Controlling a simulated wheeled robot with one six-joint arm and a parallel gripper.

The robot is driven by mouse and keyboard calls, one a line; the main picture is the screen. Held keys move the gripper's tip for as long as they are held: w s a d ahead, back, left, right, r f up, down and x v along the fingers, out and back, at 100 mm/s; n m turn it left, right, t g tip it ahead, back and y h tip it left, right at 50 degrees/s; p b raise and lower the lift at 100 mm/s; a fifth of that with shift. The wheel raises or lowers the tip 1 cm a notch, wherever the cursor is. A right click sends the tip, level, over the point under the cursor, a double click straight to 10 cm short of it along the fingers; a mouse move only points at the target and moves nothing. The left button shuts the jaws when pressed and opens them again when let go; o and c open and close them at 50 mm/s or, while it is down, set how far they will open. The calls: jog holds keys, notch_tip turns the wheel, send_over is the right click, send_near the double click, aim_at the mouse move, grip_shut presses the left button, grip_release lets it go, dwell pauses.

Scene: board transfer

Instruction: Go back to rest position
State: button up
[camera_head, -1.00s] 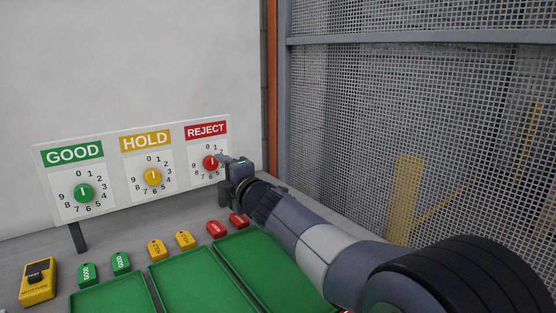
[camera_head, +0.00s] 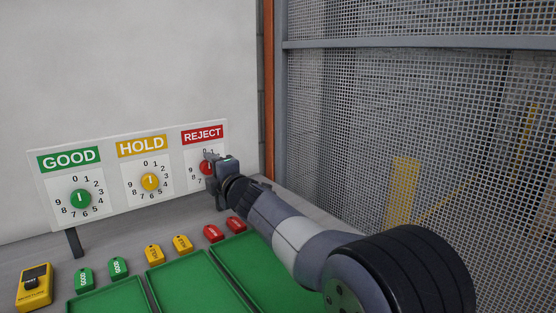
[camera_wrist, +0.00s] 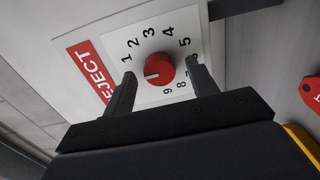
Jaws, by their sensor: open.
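My gripper (camera_head: 208,160) is in front of the REJECT dial at the right end of the white dial board (camera_head: 112,160). In the wrist view, its two fingers (camera_wrist: 158,88) are open on either side of the red knob (camera_wrist: 159,68), with clear space between each finger and the knob. The knob's white mark points toward the lower left in that view, near 0. In the head view, the gripper partly hides the red knob (camera_head: 205,168). The green GOOD knob (camera_head: 80,199) and yellow HOLD knob (camera_head: 150,182) are uncovered, their marks near upright.
Green trays (camera_head: 195,280) lie in front of the board, with green, yellow and red tags (camera_head: 214,233) behind them. A yellow moisture meter (camera_head: 34,287) sits at the far left. A mesh fence (camera_head: 400,110) and an orange post (camera_head: 268,90) stand at the right.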

jog(key=v, duration=1)
jog(key=x, duration=1)
jog(key=shift+w+a+r+p, duration=0.15)
jog(key=shift+w+a+p, duration=0.1)
jog(key=shift+p, duration=0.15)
jog(key=m, duration=0.1)
jog(key=m+p, duration=0.1)
jog(key=m, duration=0.1)
jog(key=shift+s+d+r, duration=0.1)
jog(key=shift+s+d, duration=0.05)
jog(key=m+p, duration=0.4)
jog(key=m, duration=0.2)
jog(key=shift+p, duration=0.35)
jog(key=m+p, duration=0.6)
jog(key=shift+m+p, duration=0.3)
jog(key=shift+m, duration=0.1)
jog(key=m+p, duration=0.2)
jog(key=p, duration=0.1)
jog(key=shift+f, duration=0.2)
